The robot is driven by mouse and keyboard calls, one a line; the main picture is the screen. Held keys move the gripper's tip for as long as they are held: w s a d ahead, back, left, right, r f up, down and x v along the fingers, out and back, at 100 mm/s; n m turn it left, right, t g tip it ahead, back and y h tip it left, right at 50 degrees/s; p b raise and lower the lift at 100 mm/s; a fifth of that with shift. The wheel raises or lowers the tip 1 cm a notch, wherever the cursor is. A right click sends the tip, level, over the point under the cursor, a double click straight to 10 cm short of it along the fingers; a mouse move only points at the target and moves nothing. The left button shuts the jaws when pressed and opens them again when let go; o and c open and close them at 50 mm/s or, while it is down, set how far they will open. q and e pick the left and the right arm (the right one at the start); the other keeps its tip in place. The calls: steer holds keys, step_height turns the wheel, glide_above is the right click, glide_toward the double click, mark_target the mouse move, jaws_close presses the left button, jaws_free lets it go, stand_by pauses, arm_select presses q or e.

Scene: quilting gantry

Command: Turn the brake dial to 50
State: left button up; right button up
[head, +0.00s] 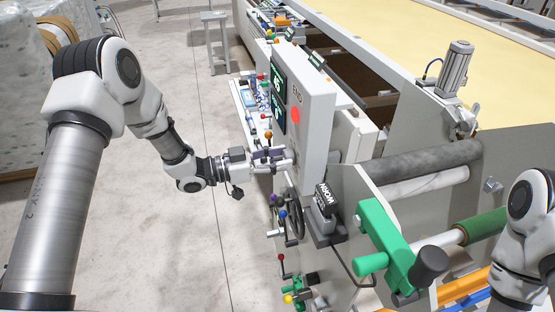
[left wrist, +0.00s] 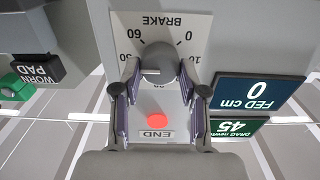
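The brake dial (left wrist: 160,64) is a grey round knob on a pale plate lettered BRAKE, seen upside down in the left wrist view. Numbers such as 0 and 60 stand around it; which mark it points at is not clear. My left gripper (left wrist: 160,72) has its two fingers apart, one on each side of the knob, with narrow gaps seeming to show. In the head view my left gripper (head: 290,158) reaches the lower front of the white control box (head: 318,110), and the dial is hidden there. My right gripper is out of the picture.
A display reading 45 (left wrist: 238,128) and one reading 0 FED cm (left wrist: 260,89) sit beside the dial. A WORN PAD block (head: 326,198) and green clamp (head: 390,245) are nearby. Open floor lies left.

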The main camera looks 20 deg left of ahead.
arm_select(q)
steer(key=o, duration=0.3)
steer(key=shift+d+f, duration=0.1)
steer(key=shift+o, duration=0.2)
steer(key=shift+w+d, duration=0.1)
steer(key=shift+w, duration=0.05)
steer(key=v, duration=1.2)
steer(key=shift+d, duration=0.1)
